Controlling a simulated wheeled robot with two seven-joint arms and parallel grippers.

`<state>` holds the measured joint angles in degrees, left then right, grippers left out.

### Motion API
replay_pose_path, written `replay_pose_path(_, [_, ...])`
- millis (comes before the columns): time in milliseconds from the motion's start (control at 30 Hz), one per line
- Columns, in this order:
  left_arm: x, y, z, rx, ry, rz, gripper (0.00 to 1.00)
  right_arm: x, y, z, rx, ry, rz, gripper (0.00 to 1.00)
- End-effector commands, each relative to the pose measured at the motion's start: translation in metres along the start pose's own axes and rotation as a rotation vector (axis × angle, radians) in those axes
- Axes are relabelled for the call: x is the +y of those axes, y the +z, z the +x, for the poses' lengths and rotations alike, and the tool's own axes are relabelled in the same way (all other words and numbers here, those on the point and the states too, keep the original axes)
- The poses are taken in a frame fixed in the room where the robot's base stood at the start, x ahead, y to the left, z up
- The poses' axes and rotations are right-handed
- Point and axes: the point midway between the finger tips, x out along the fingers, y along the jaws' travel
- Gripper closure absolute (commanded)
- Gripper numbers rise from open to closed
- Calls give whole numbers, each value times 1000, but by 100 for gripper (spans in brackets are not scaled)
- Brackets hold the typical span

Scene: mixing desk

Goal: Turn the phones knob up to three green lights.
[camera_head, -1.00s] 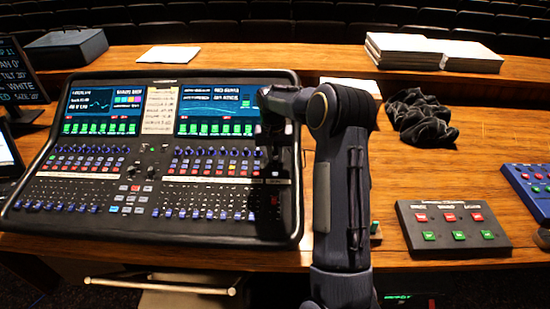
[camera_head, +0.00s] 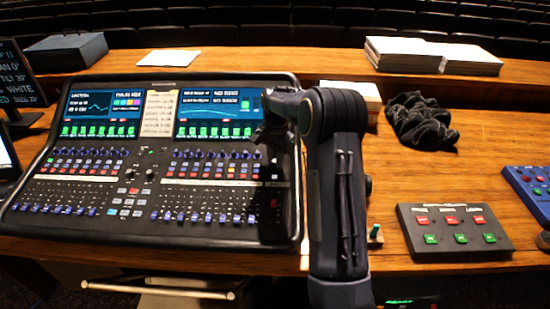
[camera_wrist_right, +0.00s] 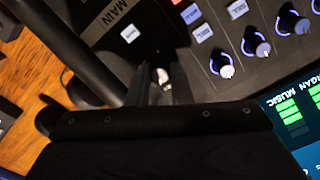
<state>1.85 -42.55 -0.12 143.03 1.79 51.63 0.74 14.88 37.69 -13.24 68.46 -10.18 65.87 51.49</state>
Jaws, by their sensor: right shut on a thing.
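The mixing desk (camera_head: 22,215) with its screens, knobs and faders stands on the left of the wooden desk. My right arm reaches across its right edge, and my right gripper (camera_head: 268,137) is at the upper right of the console, partly hidden by its own wrist. In the right wrist view, its dark fingers (camera_wrist_right: 158,88) are shut around a small pale-topped knob, the phones knob (camera_wrist_right: 163,75), at the panel's edge. Its label and any green lights of its own are hidden or too dark to read. My left gripper is out of view.
Blue-ringed knobs (camera_wrist_right: 249,45) sit close beside the gripper. A button box (camera_head: 455,231) and a black cloth (camera_head: 422,120) lie to the right. Paper stacks (camera_head: 432,55) rest on the back ledge. Bare wood lies between cloth and box.

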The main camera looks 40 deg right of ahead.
Motion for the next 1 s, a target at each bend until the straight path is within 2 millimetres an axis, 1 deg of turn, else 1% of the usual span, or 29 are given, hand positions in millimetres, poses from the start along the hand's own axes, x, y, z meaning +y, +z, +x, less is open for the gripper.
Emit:
replay_pose_path(333, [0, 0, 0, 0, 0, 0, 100, 0, 0, 0, 0, -1, 2, 100])
replay_pose_path(367, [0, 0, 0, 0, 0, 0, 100, 0, 0, 0, 0, -1, 2, 78])
replay_pose_path(500, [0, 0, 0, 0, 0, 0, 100, 0, 0, 0, 0, 0, 1, 60])
replay_pose_path(733, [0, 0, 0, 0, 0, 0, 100, 0, 0, 0, 0, 0, 1, 59])
replay_pose_path(833, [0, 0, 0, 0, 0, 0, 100, 0, 0, -3, 1, -1, 1, 59])
replay_pose_path(933, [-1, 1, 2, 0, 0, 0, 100, -1, 0, -14, 2, -3, 1, 59])
replay_pose_path(1000, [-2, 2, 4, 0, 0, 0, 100, -1, 0, -25, 3, -4, 1, 59])
